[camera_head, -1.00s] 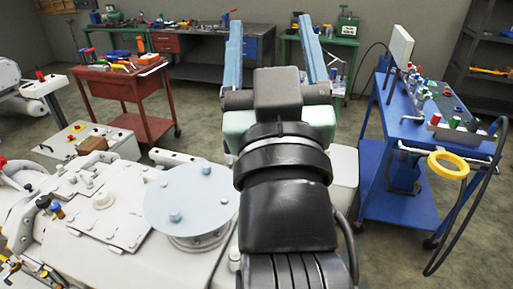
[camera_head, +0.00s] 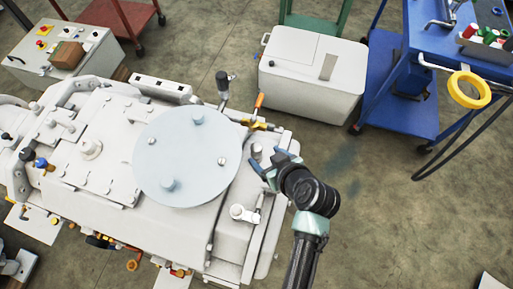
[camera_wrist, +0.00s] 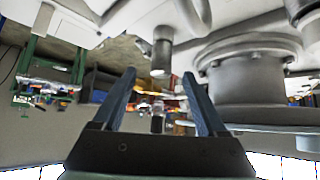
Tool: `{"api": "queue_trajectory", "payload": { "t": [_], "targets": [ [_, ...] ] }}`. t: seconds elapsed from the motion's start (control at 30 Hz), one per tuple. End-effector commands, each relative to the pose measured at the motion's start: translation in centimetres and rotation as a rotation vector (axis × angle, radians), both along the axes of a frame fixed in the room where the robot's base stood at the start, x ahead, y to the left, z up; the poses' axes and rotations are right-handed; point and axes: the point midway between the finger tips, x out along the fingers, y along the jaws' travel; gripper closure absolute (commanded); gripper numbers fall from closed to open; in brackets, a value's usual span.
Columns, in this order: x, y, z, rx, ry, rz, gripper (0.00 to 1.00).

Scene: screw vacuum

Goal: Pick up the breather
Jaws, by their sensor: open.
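A short grey upright cylinder, likely the breather (camera_head: 256,151), stands on the right end of the pale machine (camera_head: 225,232), beside the large round disc (camera_head: 185,150). In the wrist view, which is upside down, the breather (camera_wrist: 162,50) hangs from the top, ahead of and roughly between my fingers. My gripper (camera_head: 268,168) is open and empty, just right of and below the breather in the head view. Its two blue-grey fingers show spread in the wrist view (camera_wrist: 160,98). I see no contact with the breather.
A flanged stub (camera_wrist: 247,80) under the disc is close to one finger in the wrist view. A dark-topped fitting (camera_head: 222,86) and an orange-handled valve (camera_head: 259,103) stand behind the breather. A white box (camera_head: 311,88) and blue cart (camera_head: 395,95) are farther back.

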Motion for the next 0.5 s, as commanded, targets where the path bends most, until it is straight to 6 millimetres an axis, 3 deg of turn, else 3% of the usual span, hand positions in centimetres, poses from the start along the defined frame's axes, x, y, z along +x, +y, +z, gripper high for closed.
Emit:
{"api": "queue_trajectory", "payload": {
  "t": [0.5],
  "targets": [
    [2.7, 1.8, -2.7, 0.0, 0.0, 0.001, 0.25]
  ]
}}
